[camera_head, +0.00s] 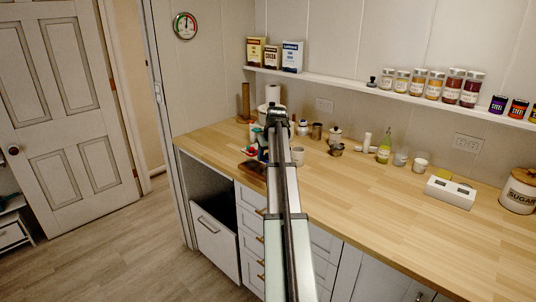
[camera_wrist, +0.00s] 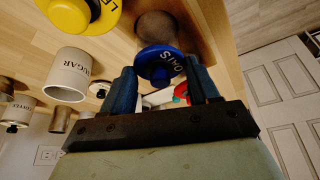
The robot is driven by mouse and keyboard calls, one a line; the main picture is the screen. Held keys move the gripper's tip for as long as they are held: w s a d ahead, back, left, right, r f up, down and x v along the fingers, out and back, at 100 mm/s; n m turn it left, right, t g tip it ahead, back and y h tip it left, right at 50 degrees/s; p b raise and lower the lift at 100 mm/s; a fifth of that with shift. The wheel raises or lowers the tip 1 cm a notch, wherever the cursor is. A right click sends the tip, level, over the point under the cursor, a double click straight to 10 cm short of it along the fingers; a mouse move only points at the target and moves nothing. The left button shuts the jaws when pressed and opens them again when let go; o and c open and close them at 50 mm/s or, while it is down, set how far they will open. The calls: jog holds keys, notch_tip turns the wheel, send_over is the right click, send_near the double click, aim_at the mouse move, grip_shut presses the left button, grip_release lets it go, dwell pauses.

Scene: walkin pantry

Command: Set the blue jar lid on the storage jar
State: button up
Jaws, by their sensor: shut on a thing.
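My gripper (camera_wrist: 162,78) is shut on the round blue jar lid (camera_wrist: 158,54), which shows between its two dark blue fingers in the wrist view. The lid has white lettering that looks like OATS. A brownish round thing (camera_wrist: 156,23) shows just past the lid, partly hidden by it; I cannot tell whether it is the storage jar's open mouth, or whether the lid touches it. In the head view my gripper (camera_head: 277,117) is over the far left part of the counter, and my arm hides much of what lies below it.
A yellow lid (camera_wrist: 70,12) and a white canister (camera_wrist: 66,76) are near the gripper in the wrist view. A shelf (camera_head: 340,83) runs behind.

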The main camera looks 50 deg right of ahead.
jog(key=o, duration=1.1)
jog(key=shift+o, duration=0.3)
jog(key=shift+o, duration=0.7)
jog(key=shift+r, duration=0.1)
jog(key=shift+r, duration=3.4)
